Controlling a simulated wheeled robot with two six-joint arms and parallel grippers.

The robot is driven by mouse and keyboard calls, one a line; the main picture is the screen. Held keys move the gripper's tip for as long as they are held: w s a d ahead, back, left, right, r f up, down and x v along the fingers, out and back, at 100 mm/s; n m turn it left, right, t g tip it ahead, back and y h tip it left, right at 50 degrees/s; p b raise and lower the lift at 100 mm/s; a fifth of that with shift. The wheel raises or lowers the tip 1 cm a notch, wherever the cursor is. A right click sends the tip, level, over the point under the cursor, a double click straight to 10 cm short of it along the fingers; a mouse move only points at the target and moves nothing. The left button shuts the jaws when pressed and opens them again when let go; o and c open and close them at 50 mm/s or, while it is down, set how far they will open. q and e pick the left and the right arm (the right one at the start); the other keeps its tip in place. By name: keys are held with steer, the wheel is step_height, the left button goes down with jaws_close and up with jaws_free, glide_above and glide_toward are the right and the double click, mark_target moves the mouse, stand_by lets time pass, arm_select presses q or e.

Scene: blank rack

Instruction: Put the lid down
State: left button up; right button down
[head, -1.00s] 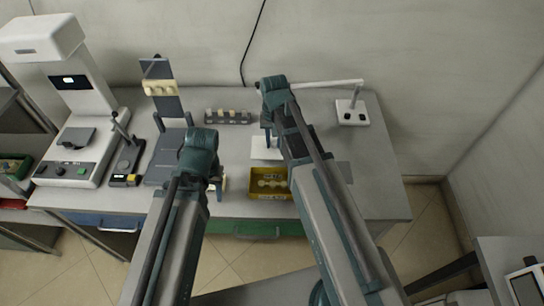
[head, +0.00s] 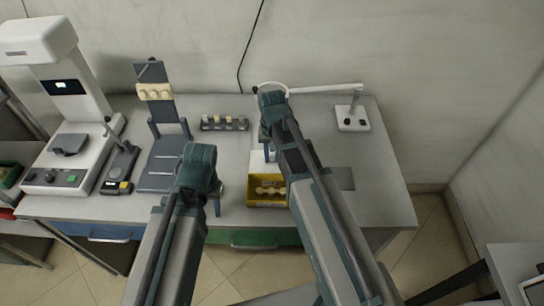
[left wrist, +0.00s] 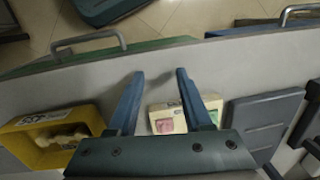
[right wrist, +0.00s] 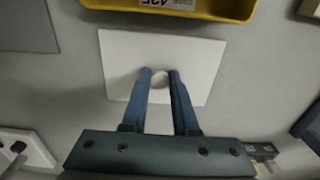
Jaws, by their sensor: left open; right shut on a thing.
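My right gripper (right wrist: 159,72) is shut on a small pale round piece (right wrist: 159,80), apparently the lid's knob or top. It is over a white square plate or sheet (right wrist: 120,60). I cannot tell whether the piece touches the white square or is joined to it. In the head view my right gripper (head: 268,150) is over the white square (head: 257,160), mostly hidden by my arm. In the head view my left gripper (head: 215,204) is near the table's front edge.
A yellow bin (head: 266,204) holds pale round pieces. A small rack (head: 224,128) stands behind. A dark stand (head: 158,178) and a white instrument (head: 88,95) are at left. A white-based lamp (head: 353,125) is at right. The table's right end (head: 385,180) is clear.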

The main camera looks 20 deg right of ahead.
mark_target(272, 157)
arm_select(q)
steer(key=shift+f, duration=0.1)
arm_select(e)
steer(key=c, duration=0.7)
jaws_free()
step_height(272, 157, up, 12)
steer(key=p, duration=1.3)
arm_select(q)
step_height(272, 157, up, 12)
steer(key=shift+b, duration=0.3)
arm_select(e)
steer(key=s+a+n, duration=0.2)
steer(key=s+a, duration=0.1)
steer(key=s, duration=0.1)
steer(key=s+a+n, duration=0.2)
steer(key=s+a, duration=0.2)
steer(key=s, duration=0.1)
steer(key=s+a+n+h, duration=0.1)
steer(key=s+a+n, duration=0.2)
steer(key=s, duration=0.2)
steer(key=shift+s+a+r, duration=0.15)
steer(key=shift+a, duration=0.1)
